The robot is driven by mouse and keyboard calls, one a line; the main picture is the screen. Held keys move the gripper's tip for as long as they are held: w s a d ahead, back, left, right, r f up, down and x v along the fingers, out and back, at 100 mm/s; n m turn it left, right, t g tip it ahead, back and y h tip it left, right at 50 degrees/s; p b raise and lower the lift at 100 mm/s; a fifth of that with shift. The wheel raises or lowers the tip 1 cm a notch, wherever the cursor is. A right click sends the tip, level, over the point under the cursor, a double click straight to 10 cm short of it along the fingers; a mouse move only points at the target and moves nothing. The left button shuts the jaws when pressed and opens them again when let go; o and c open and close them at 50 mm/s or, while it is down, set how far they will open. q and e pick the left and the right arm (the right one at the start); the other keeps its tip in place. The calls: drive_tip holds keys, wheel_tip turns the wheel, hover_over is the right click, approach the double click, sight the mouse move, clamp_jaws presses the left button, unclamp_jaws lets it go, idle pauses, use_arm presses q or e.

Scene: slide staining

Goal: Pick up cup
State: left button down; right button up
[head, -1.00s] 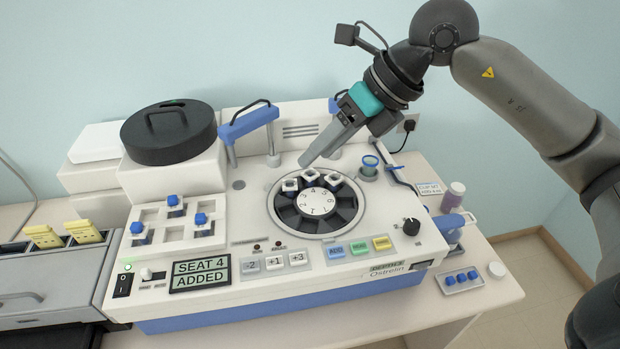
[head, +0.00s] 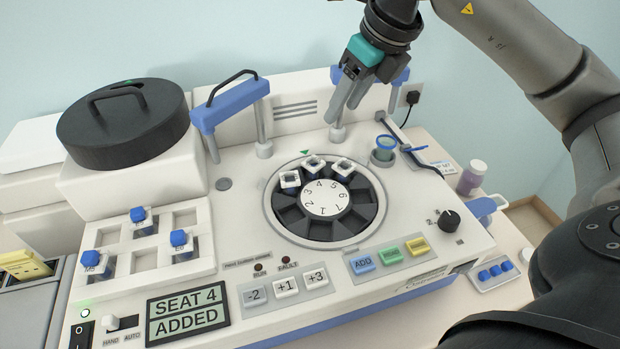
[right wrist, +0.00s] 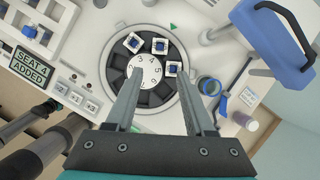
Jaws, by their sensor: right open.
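A small clear cup with a blue rim (head: 383,149) stands on the machine's top, right of the carousel; it also shows in the right wrist view (right wrist: 209,86), just right of the right finger. My right gripper (head: 344,113) is open and empty, above the back of the machine and up-left of the cup in the head view. In the right wrist view its fingers (right wrist: 161,73) point over the carousel's edge, with nothing between them.
The numbered carousel (head: 325,230) holds white square holders at its back. A rack (head: 190,262) with blue-capped pieces is at left. The display reads "SEAT 4 ADDED" (head: 187,315).

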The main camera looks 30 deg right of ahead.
drive_tip(key=f, duration=0.2)
approach(316, 158)
drive_tip(key=f, duration=0.1)
drive_tip(key=a+f, duration=0.1)
drive_tip(key=shift+a+f, duration=0.25)
drive_tip(key=shift+f, duration=0.05)
drive_tip(key=shift+p+x, duration=0.45)
drive_tip(key=shift+x, duration=2.5)
use_arm(q)
drive_tip(key=shift+w, duration=0.15)
use_arm(e)
drive_tip(key=shift+w+r, duration=0.1)
clamp_jaws()
